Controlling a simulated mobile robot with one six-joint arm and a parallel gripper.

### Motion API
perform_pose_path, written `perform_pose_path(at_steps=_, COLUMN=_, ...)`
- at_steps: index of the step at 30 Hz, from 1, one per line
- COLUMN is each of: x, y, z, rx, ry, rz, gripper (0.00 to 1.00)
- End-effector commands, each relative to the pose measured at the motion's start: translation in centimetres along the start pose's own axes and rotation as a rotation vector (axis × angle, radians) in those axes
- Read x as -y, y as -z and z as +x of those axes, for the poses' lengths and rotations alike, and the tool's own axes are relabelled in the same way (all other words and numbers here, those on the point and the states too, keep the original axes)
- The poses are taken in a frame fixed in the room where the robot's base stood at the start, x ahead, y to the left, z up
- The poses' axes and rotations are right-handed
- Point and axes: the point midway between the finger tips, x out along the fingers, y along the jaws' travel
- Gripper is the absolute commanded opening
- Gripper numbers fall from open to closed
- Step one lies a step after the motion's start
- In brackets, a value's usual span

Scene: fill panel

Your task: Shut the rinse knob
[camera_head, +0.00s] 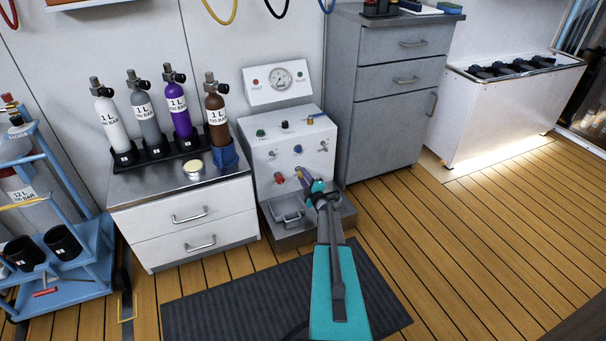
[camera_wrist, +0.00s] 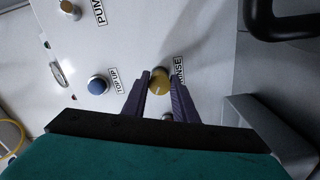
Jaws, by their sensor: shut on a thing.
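A small round part below the knob is mostly hidden.
A blue TOP UP knob (camera_wrist: 98,84) sits left of the fingers. A red knob (camera_head: 279,178) is left of my gripper. A black handle (camera_wrist: 290,25) is at upper right. A drawer cabinet (camera_head: 185,215) with several bottles stands left; a grey cabinet (camera_head: 375,110) stands right.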

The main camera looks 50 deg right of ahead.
Motion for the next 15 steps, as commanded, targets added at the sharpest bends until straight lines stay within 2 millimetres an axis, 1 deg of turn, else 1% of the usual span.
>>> perform_pose_path(at_steps=1, x=-0.29, y=0.20, z=0.13, rx=-0.002, ry=0.001, rz=0.044, gripper=0.03)
perform_pose_path(at_steps=15, x=-0.15, y=0.21, z=0.14, rx=-0.001, ry=0.001, rz=0.490, gripper=0.03)
